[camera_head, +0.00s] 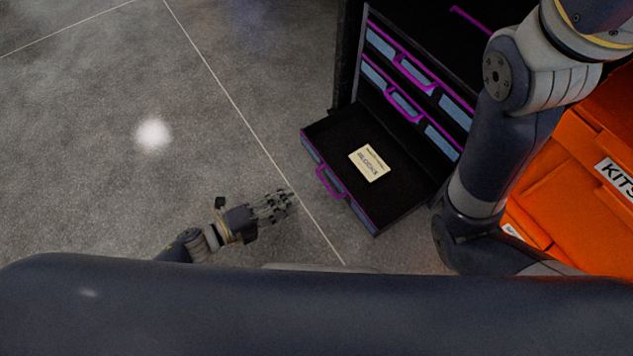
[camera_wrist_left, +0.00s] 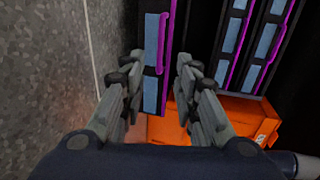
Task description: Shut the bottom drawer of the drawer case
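The black drawer case (camera_head: 352,52) with purple trim stands at the top centre in the head view. Its bottom drawer (camera_head: 405,216) is pulled out over the floor, with a cream printed card or box (camera_head: 369,163) inside. The drawer's purple handle (camera_head: 328,183) faces left. My left gripper (camera_head: 290,201) is low, left of the drawer front and apart from the handle. In the left wrist view, its fingers (camera_wrist_left: 157,85) are spread and empty, with the drawer front and purple handle (camera_wrist_left: 166,40) beyond them. My right gripper is out of view.
The upper drawers (camera_head: 388,84) look shut. Orange bins (camera_head: 580,165), one marked "KITS", stand right of the case, partly behind my right arm. The tiled grey floor (camera_head: 110,150) to the left is clear.

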